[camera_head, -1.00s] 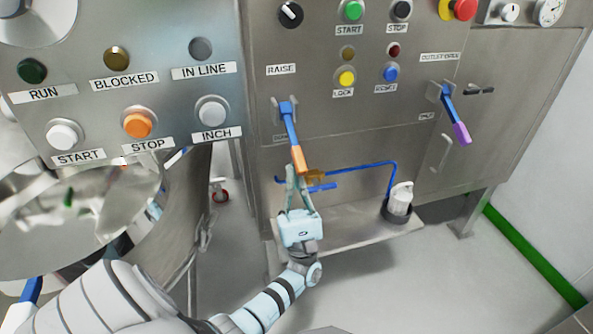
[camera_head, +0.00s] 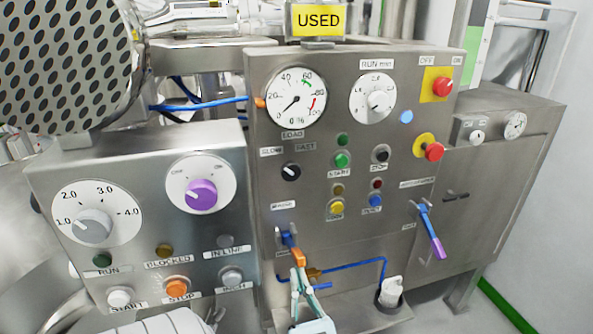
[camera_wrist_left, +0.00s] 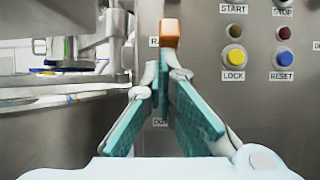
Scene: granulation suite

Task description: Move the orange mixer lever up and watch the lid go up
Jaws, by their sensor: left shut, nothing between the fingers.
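The orange lever (camera_head: 299,257) has a blue shaft and sits on the steel panel below the small RAISE label. It looks foreshortened, its orange end pointing outward from the panel. My left gripper (camera_head: 298,271) is shut and empty, its fingertips just under the orange end; I cannot tell if they touch it. The left wrist view shows the orange end (camera_wrist_left: 169,33) above the closed teal fingertips (camera_wrist_left: 161,68). I cannot pick out the mixer lid for sure. My right gripper is out of view.
A purple-tipped lever (camera_head: 432,232) hangs down farther right. A blue pipe (camera_head: 350,265) runs low beside my gripper towards a white bottle (camera_head: 391,290). A button box (camera_head: 140,215) juts out at the left. A perforated drum (camera_head: 70,65) is at the upper left.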

